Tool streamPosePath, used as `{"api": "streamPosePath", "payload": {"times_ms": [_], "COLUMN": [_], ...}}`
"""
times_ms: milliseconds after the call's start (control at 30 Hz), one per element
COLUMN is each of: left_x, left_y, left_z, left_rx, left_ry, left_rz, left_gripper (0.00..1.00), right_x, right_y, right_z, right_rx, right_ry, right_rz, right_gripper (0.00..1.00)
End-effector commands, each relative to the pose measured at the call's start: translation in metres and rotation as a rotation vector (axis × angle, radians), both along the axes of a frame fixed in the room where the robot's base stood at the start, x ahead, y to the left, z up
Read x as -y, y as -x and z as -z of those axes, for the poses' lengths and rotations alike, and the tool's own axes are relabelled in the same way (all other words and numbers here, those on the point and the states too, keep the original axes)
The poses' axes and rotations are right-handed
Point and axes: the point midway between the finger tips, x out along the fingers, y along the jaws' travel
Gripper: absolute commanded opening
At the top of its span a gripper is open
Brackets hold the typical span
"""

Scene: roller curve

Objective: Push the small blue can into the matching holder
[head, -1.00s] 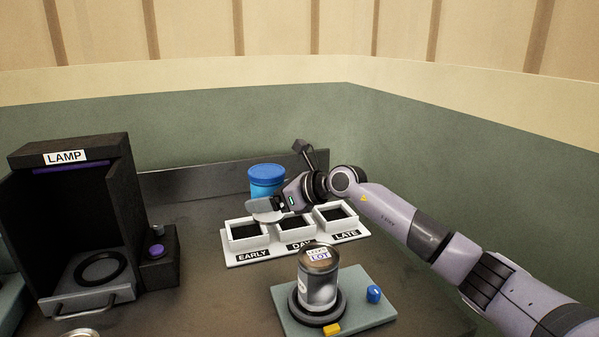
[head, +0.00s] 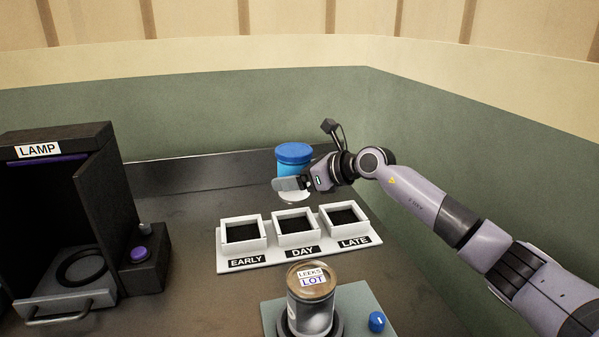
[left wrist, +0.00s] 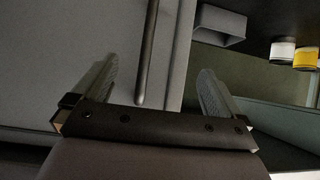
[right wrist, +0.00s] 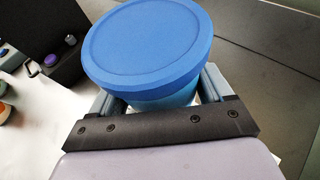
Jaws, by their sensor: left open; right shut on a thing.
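The blue can (head: 294,155) has a darker blue lid and a lighter blue side. My right gripper (head: 293,185) is shut on it. In the right wrist view the can (right wrist: 150,45) sits upright between the fingers, its lower part hidden by the gripper. A white rack (head: 300,254) has three square dark-bottomed holders labelled EARLY, DAY and LATE. The can shows beyond the rack, above DAY in the picture, apart from it. My left gripper (left wrist: 155,85) is open and empty in the left wrist view; it is not in the head view.
A can labelled LEEKS LOT (head: 311,300) stands on a dark round seat on a grey-green base with a blue knob (head: 377,321). A black LAMP booth (head: 55,215) stands left, with a purple-button box (head: 140,262) beside it. A low ledge and wall lie behind.

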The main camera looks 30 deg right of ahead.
Motion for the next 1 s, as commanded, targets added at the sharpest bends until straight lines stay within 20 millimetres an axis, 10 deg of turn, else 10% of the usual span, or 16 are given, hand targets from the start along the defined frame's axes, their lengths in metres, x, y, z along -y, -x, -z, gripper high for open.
{"api": "streamPosePath", "payload": {"times_ms": [1000], "left_x": [0.000], "left_y": [0.000], "left_z": [0.060], "left_rx": [-0.001], "left_ry": [-0.001], "left_rz": [-0.001], "left_gripper": [1.00], "right_x": [0.000], "right_y": [0.000], "right_z": [0.077], "right_rx": [0.001], "right_ry": [-0.001], "right_rz": [0.000], "right_gripper": [0.44]}}
